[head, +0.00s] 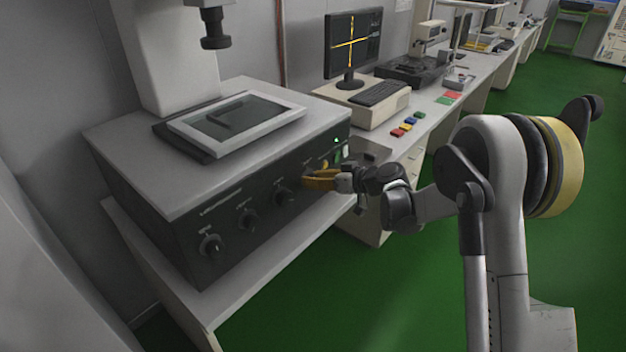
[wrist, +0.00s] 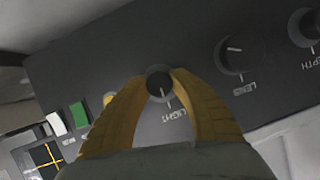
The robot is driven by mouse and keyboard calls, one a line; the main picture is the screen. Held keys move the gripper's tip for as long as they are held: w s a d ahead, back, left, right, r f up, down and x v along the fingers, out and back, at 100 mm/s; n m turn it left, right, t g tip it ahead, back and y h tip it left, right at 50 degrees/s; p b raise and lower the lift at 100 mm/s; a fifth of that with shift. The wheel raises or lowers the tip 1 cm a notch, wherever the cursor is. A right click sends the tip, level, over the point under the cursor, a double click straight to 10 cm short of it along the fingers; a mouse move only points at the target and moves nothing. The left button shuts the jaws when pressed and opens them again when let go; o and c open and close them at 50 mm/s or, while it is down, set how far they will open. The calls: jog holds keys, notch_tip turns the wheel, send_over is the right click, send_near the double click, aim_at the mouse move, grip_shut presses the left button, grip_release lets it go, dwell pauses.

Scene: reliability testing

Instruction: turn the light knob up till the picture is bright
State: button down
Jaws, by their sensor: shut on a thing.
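The light knob (wrist: 160,84) is a small dark round knob above the label LIGHT on the dark front panel (wrist: 195,60). In the wrist view, the two yellow fingers of my gripper (wrist: 160,80) are closed around it, one on each side. In the head view, my gripper (head: 312,180) reaches the right part of the panel, and its fingers hide the light knob. The monitor (head: 353,44) behind shows yellow crossed lines on a dark screen. Part of a similar crossed picture (wrist: 46,156) shows at the lower left of the wrist view.
Other knobs, such as the lens knob (wrist: 240,54) and the depth knob (wrist: 305,27), sit along the panel. A green switch (wrist: 78,115) and a white switch (wrist: 56,123) lie on the other side. A flat framed screen (head: 237,122) lies on top. Green floor is open in front.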

jog(key=m+g+y, duration=0.1)
jog(key=m, duration=0.1)
jog(key=shift+f+m, duration=0.1)
jog(key=shift+m, duration=0.3)
jog(key=m+g+y, duration=0.1)
jog(key=m, duration=0.1)
jog(key=shift+m+y, duration=0.3)
jog(key=shift+y, duration=0.1)
jog(key=m+y, duration=0.1)
jog(key=m, duration=0.2)
jog(key=m+y, duration=0.1)
jog(key=m, duration=0.2)
jog(key=shift+f+g+y, duration=0.15)
jog(key=shift+g+y, duration=0.25)
jog(key=m+y, duration=0.1)
jog(key=m, duration=0.2)
jog(key=shift+t, duration=0.3)
jog(key=m+t+y, duration=0.1)
jog(key=m, duration=0.3)
jog(key=m+t, duration=0.2)
jog(key=m, duration=0.2)
jog(key=m+t, duration=0.2)
jog(key=m, duration=0.2)
jog(key=shift+m, duration=0.4)
jog(key=shift+m+t, duration=0.3)
